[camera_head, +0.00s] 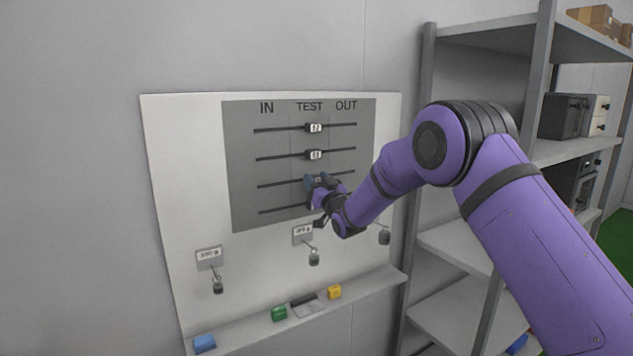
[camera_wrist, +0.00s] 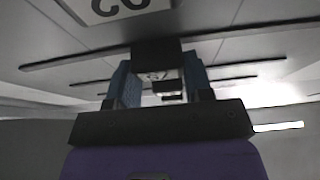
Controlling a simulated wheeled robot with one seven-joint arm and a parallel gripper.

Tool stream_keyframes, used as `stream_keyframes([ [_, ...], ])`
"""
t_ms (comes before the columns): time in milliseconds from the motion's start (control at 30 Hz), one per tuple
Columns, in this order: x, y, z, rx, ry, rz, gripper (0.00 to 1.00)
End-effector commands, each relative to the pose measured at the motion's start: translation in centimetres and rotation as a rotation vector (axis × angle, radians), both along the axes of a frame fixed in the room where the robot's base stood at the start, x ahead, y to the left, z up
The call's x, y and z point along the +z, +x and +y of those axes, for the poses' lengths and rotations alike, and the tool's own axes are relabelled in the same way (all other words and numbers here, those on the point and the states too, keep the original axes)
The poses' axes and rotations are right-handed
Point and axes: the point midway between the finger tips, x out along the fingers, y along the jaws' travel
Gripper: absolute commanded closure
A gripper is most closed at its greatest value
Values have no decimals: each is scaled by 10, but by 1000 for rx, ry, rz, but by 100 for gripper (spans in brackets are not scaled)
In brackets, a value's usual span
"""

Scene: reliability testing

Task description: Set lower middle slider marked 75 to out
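The slider panel (camera_head: 245,170) is a grey plate on a white board, with IN at the left, TEST in the middle and OUT at the right. Its lower middle slider (camera_head: 318,180) is at TEST, largely hidden behind my gripper (camera_head: 319,182); its number is not readable. In the wrist view my gripper (camera_wrist: 157,82) has its two blue fingers apart, one on each side of this slider. Contact with its sides cannot be made out. The bottom slider's black block (camera_wrist: 157,50) stands just in front of them in that view; in the head view my gripper hides it.
Two upper sliders (camera_head: 314,128) (camera_head: 315,155) sit at TEST. A ledge (camera_head: 240,331) holds blue, green and yellow blocks. A grey shelf (camera_head: 480,240) stands close at the right, beside my arm.

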Motion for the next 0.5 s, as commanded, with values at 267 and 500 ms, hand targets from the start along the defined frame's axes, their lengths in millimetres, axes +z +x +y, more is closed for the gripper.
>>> stream_keyframes([
  [267,0,17,-26,-4,0,-1,96],
  [500,0,56,-83,-4,0,-1,96],
])
